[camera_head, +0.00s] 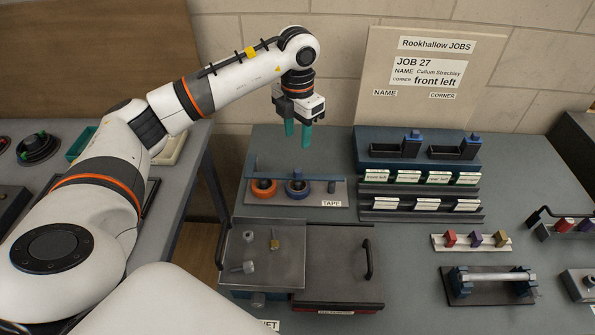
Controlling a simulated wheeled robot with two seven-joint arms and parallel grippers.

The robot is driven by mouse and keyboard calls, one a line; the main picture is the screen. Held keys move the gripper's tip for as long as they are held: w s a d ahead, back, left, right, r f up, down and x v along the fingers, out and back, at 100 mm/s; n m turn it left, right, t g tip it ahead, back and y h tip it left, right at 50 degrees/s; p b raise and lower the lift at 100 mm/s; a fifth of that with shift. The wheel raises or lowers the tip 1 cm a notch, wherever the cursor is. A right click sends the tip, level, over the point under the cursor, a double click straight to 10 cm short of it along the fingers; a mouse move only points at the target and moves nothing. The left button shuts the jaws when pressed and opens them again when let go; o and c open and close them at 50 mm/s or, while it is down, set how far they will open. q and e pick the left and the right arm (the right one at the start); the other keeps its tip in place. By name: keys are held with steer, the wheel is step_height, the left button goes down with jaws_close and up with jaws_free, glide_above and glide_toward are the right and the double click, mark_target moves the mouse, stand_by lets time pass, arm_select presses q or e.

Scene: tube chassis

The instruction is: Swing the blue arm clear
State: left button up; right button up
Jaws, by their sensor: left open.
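A blue arm (325,178) runs level across the tape stand, from a short upright at its left end toward the right. It passes over an orange tape roll (264,189) and a blue tape roll (298,189), which sit side by side on the grey base (285,202) behind a "TAPE" label. My left gripper (298,132) hangs pointing down above and behind the stand. Its teal fingers are apart, with nothing between them, and it does not appear to touch the blue arm. My right gripper is not in view.
A metal tray (262,278) with loose parts and a handled panel (340,265) lie in front of the stand. Blue racks (415,150) with labelled bins stand to the right. A job board (415,80) leans at the back. Bare tabletop (400,240) lies right of the panel.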

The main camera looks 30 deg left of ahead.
mark_target(297, 170)
arm_select(q)
step_height(297, 170, down, 10)
steer(key=p, duration=0.3)
steer(key=shift+p, duration=0.3)
steer(key=shift+f, duration=0.75)
steer(key=shift+c, duration=0.5)
jaws_close()
